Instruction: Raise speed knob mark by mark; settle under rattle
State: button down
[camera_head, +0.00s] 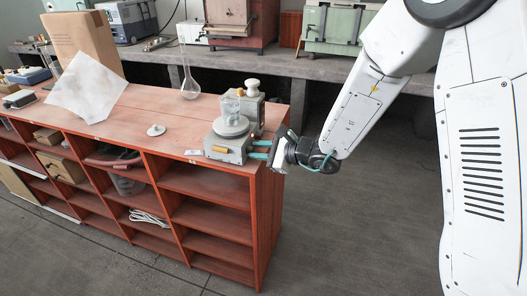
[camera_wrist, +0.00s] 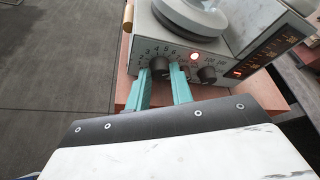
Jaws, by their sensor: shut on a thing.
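My gripper (camera_head: 259,150) reaches the panel from the right. Its teal fingers, also in the wrist view (camera_wrist: 161,80), are shut on this knob. The pointer's exact mark is hard to read.
A second dark knob (camera_wrist: 207,74) with larger numbers sits close to the right finger. A red lamp (camera_wrist: 194,56) is lit, and a lit scale (camera_wrist: 262,55) stands farther right. A flask (camera_head: 189,82) and white stopper-like piece (camera_head: 156,130) are on the top.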

jog(key=shift+s+f+m+g, duration=0.1)
jog(key=shift+m+g, duration=0.35)
jog(key=shift+m, duration=0.15)
jog(key=shift+s+f+m+g, duration=0.1)
jog(key=shift+m+g, duration=0.35)
jog(key=shift+m, duration=0.15)
jog(key=c, duration=1.2)
grip_release()
jog(key=shift+a, duration=0.15)
jog(key=shift+c, duration=0.2)
jog(key=shift+w+r, duration=0.1)
jog(key=shift+w+d+r, duration=0.1)
jog(key=shift+w+d, duration=0.05)
jog(key=shift+d, duration=0.05)
jog(key=shift+d+r, duration=0.1)
jog(key=shift+d, duration=0.05)
jog(key=v, duration=0.7)
jog(key=shift+s+d, duration=0.25)
